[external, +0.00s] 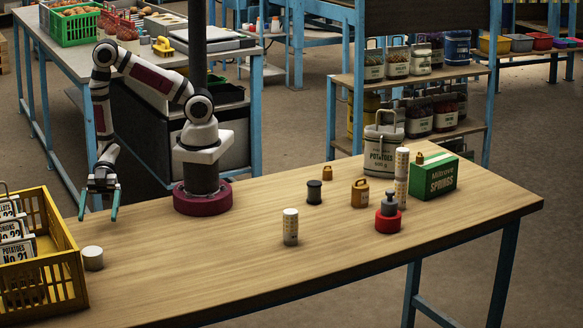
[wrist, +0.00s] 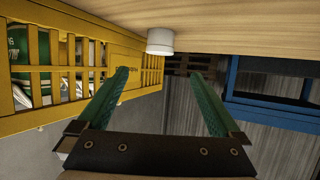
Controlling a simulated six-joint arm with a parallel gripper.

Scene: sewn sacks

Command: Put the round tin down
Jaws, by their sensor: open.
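A short, round white tin (external: 92,258) stands upright on the wooden table, just right of the yellow crate. It also shows in the wrist view (wrist: 160,41), beyond my fingertips and touching the table's surface. My gripper (external: 98,216) is open, with its two green fingers apart and nothing between them. It hangs near the table's back edge, behind the tin and clear of it. In the wrist view my gripper (wrist: 158,75) has its spread fingers pointing toward the tin.
The yellow crate (external: 68,282) holds labelled packets at the left end of the table (external: 200,270). A white-and-tan cylinder (external: 290,228), a black spool (external: 314,192), a red round item (external: 387,222) and a green springs box (external: 434,178) stand further right. The table's middle left is clear.

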